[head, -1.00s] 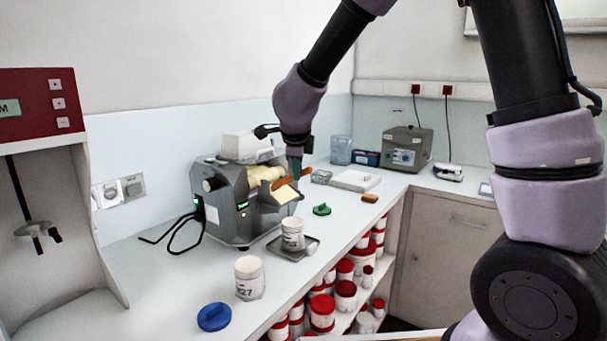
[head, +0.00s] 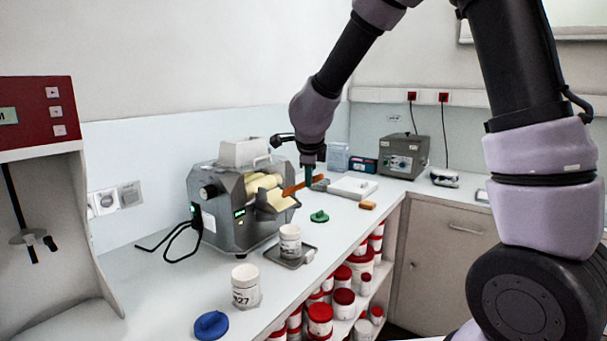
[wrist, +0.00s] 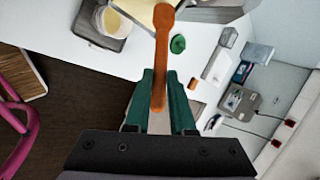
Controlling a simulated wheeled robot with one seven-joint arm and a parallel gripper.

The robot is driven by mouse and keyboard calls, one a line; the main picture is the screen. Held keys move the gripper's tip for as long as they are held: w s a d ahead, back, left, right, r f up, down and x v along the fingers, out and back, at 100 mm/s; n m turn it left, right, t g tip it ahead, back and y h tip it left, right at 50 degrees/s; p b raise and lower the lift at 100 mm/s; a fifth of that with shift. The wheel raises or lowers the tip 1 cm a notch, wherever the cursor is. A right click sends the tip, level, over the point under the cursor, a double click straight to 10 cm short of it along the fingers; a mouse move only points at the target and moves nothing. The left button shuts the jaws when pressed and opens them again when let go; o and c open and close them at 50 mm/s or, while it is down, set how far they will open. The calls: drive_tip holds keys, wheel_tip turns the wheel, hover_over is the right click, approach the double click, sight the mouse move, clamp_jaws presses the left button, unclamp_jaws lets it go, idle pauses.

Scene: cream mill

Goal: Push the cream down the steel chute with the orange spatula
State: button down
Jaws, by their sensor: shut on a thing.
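My gripper (head: 310,178) is shut on the orange spatula (head: 295,187), just right of the mill (head: 225,212). In the wrist view its green fingers (wrist: 160,105) close around the handle, and the spatula (wrist: 162,50) points up the picture. The spatula's far end is by the steel chute (head: 284,203) on the mill's front; I cannot tell whether it touches. Pale cream-yellow shows at the chute in the wrist view (wrist: 140,10). A white jar (head: 290,238) stands on a grey plate (head: 288,259) below the chute; its open top (wrist: 112,22) looks pale inside.
A second white jar (head: 245,284) and a blue lid (head: 211,325) are near the counter's front. A green lid (head: 319,216) and an orange block (head: 367,206) lie to the right. A grey box device (head: 402,155) stands behind. Red-lidded tubs (head: 343,300) fill the shelf below.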

drive_tip(key=shift+s+d+f, duration=0.5)
drive_tip(key=shift+s+d, duration=0.1)
drive_tip(key=shift+d, duration=0.15)
drive_tip(key=shift+s+d+f, duration=0.45)
drive_tip(key=shift+s+d, duration=0.1)
drive_tip(key=shift+d, duration=0.2)
drive_tip(key=w+a+r, duration=0.2)
drive_tip(key=w+a, duration=0.1)
drive_tip(key=a, duration=0.1)
drive_tip(key=shift+w+a+r, duration=0.2)
drive_tip(key=shift+w+r, duration=0.05)
drive_tip(key=shift+r, duration=0.05)
wheel_tip(320, 180, up, 6)
drive_tip(key=s+d, duration=0.1)
drive_tip(key=d, duration=0.1)
drive_tip(key=shift+s+f, duration=0.25)
drive_tip(key=shift+s, duration=0.05)
drive_tip(key=r, duration=0.2)
drive_tip(key=d, duration=0.1)
drive_tip(key=shift+s+r, duration=0.35)
drive_tip(key=shift+r, duration=0.05)
drive_tip(key=shift+s+a, duration=0.1)
drive_tip(key=shift+a, duration=0.05)
idle(0.3)
